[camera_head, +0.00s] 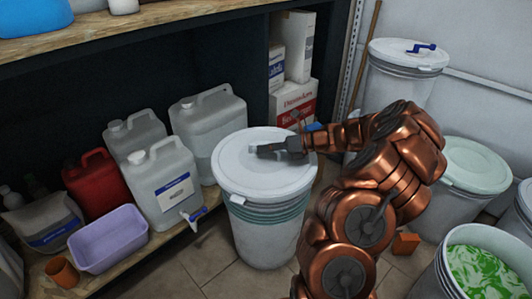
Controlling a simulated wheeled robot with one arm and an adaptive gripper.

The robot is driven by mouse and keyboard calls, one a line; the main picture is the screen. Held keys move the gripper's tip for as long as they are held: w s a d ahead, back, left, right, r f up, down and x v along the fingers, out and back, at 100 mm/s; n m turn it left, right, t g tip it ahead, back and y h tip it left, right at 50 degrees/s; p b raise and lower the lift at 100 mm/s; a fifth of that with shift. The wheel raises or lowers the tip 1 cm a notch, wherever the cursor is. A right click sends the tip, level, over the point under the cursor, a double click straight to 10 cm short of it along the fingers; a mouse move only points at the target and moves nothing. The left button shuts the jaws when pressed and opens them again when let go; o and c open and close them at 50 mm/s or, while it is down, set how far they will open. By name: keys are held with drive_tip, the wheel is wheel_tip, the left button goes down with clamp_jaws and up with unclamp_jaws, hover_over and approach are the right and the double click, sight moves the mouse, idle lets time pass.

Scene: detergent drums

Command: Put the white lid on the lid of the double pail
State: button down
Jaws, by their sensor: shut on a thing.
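The white lid (245,178) is a wide round disc at the top of a white pail (266,245) with greenish rings, standing on the floor in the middle. My gripper (262,150) reaches in from the right and is shut on the lid, near the middle of its top. The fingers hide the exact grip point. I cannot tell whether the lid rests on the pail or is held just above it. Another tall white pail (396,88) at the back right has a lid (395,53) with a blue handle on top. I cannot tell which pail is the double one.
A pail with a pale green lid (470,165) and an open pail of green-and-white contents (480,268) stand at the right. A low shelf at the left holds white jugs (170,186), a red can (97,183) and a purple tub (108,238). An orange block (405,243) lies right.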

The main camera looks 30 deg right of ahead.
drive_tip(key=shift+p, duration=0.3)
drive_tip(key=c, duration=1.2)
unclamp_jaws()
drive_tip(key=shift+f, duration=0.1)
drive_tip(key=shift+s+d+r, duration=0.1)
drive_tip(key=shift+r, duration=0.1)
wheel_tip(320, 180, up, 4)
drive_tip(key=p, duration=0.4)
hover_over(302, 161)
drive_tip(key=shift+f, duration=0.2)
